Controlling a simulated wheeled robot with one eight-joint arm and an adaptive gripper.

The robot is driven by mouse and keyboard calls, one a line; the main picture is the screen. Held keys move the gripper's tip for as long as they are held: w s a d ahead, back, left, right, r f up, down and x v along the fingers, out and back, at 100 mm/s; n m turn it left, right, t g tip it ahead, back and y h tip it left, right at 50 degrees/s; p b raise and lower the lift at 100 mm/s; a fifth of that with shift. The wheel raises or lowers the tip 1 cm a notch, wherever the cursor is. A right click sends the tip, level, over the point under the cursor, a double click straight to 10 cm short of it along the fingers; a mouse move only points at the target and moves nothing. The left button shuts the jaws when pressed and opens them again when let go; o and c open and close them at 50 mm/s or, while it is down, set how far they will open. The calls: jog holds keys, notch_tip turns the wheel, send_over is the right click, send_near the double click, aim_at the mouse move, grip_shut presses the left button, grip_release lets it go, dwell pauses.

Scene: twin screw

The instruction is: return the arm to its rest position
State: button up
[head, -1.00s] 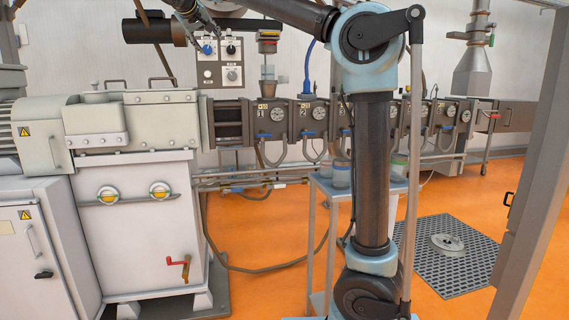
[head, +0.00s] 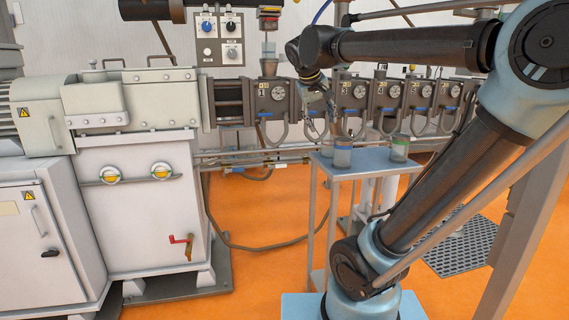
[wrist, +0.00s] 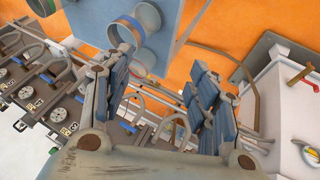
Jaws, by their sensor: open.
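My arm (head: 420,190) rises from its base at the lower right and bends over to the left. My gripper (head: 322,105) hangs in front of the row of numbered barrel sections, above and left of the small blue-grey stand. In the wrist view my gripper (wrist: 165,100) is open, its two padded fingers wide apart with nothing held between them. Behind the fingers the wrist view shows the barrel row, hoses and part of the stand, tilted.
A blue-grey stand (head: 372,161) carries a blue-banded cup (head: 343,152) and a green-banded cup (head: 399,147). The barrel row (head: 270,101) runs along the back. A white gearbox cabinet (head: 140,215) stands left. Orange floor (head: 255,220) is open between cabinet and stand.

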jog(key=s+d+f+m+g+y, duration=0.1)
jog(key=s+d+f, duration=0.2)
jog(key=s+f, duration=0.8)
jog(key=s+d+f+m+g+y, duration=0.1)
jog(key=s+d+f, duration=0.3)
jog(key=s+f, duration=0.6)
notch_tip(320, 180, down, 9)
jog(key=shift+s+g+y, duration=0.4)
jog(key=shift+g+y, duration=0.2)
jog(key=shift+d, duration=0.1)
jog(key=shift+w+f, duration=0.2)
jog(key=shift+w, duration=0.3)
